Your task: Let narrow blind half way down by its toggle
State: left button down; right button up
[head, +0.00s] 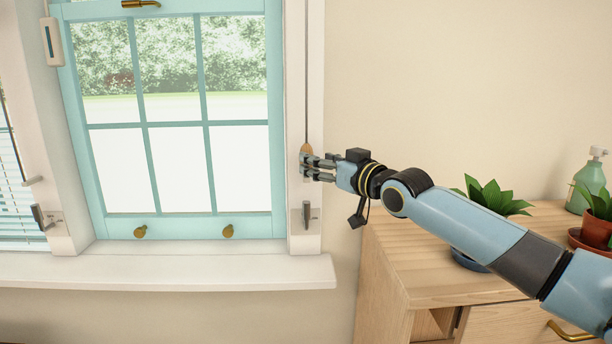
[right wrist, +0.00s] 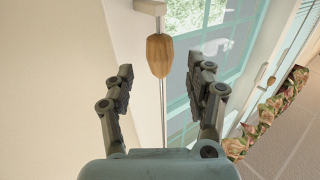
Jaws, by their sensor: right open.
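The toggle (head: 306,149) is a small wooden knob on a cord against the white frame to the right of the teal window. It also shows in the right wrist view (right wrist: 160,56), in the gap between the fingers and beyond their tips. My right gripper (head: 305,167) is at the toggle's height or just below; in the right wrist view it is open (right wrist: 161,75), with no finger seen touching the toggle. The cord (head: 307,70) runs up the frame out of view. No blind shows over the teal window (head: 170,125). My left gripper is out of view.
A cleat (head: 306,215) sits on the frame below the toggle. A slatted blind (head: 12,195) hangs at the far left edge. A white sill (head: 170,271) juts out below the window. A wooden cabinet (head: 385,245) with a leafy plant (head: 490,197) and a green bottle (head: 588,180) stands at right.

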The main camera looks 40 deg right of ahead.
jog(key=w+b, duration=0.2)
jog(key=w, duration=0.2)
jog(key=shift+w+a+f, duration=0.1)
jog(key=shift+w+f, duration=0.05)
jog(key=shift+w, duration=0.05)
jog(key=shift+w+r, duration=0.2)
jog(key=shift+w, duration=0.3)
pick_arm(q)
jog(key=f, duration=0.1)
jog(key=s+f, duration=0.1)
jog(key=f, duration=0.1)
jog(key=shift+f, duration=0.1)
pick_arm(e)
jog(key=c, duration=1.1)
grip_shut()
jog(key=shift+f, duration=0.1)
